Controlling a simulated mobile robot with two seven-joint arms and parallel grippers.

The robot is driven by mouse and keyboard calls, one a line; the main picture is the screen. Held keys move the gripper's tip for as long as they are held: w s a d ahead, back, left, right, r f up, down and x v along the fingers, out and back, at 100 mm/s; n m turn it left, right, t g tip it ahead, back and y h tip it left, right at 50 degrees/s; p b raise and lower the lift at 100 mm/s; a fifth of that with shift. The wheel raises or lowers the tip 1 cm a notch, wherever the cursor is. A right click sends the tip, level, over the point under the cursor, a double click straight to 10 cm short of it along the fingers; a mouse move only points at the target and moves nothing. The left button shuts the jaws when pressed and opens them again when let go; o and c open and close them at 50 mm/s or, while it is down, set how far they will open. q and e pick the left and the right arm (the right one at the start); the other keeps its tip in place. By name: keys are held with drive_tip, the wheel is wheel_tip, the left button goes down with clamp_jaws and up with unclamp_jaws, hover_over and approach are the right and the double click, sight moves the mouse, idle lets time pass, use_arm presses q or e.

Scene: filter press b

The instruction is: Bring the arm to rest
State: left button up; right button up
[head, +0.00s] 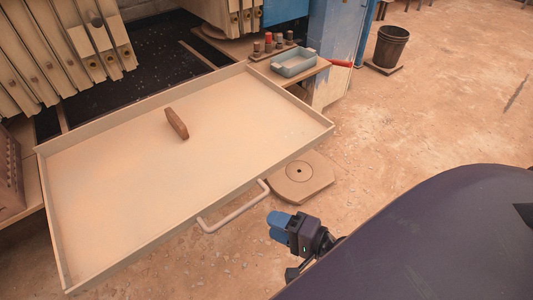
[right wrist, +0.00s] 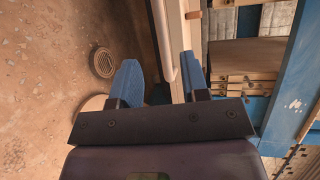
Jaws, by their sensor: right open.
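My right gripper (head: 279,225) has blue fingers and hangs over the floor at the lower middle of the head view, just right of and apart from the tray's handle (head: 236,208). In the right wrist view its two fingers (right wrist: 160,72) stand apart, with nothing held between them. A pale bar and tray edge (right wrist: 163,45) show beyond the fingers. The wide cream tray (head: 120,215) extends out from the machine, with a brown block (head: 177,123) lying on it. My left gripper is not in view.
A shelf with a blue-grey dish (head: 294,62) and several small cylinders stands behind the tray. A dark bucket (head: 390,46) stands at the back right. A flat plate with a hole (head: 303,182) lies by the tray's corner. Floor on the right is largely clear.

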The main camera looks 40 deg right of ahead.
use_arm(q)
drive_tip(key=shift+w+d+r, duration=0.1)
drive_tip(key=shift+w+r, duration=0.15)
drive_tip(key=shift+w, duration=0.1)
use_arm(e)
drive_tip(key=shift+s, duration=0.2)
use_arm(q)
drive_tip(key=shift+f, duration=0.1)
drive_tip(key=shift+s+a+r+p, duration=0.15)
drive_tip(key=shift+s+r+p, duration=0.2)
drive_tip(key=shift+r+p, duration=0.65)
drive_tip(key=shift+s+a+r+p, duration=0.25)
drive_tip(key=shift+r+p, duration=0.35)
drive_tip(key=shift+p, duration=0.75)
use_arm(e)
drive_tip(key=s+d+f+n+g+h, duration=0.3)
drive_tip(key=s+d+f+n+h, duration=0.1)
drive_tip(key=n, duration=1.1)
drive_tip(key=shift+s+d+f+h, duration=0.15)
drive_tip(key=shift+s+d+h, duration=0.5)
drive_tip(key=shift+s+h, duration=0.6)
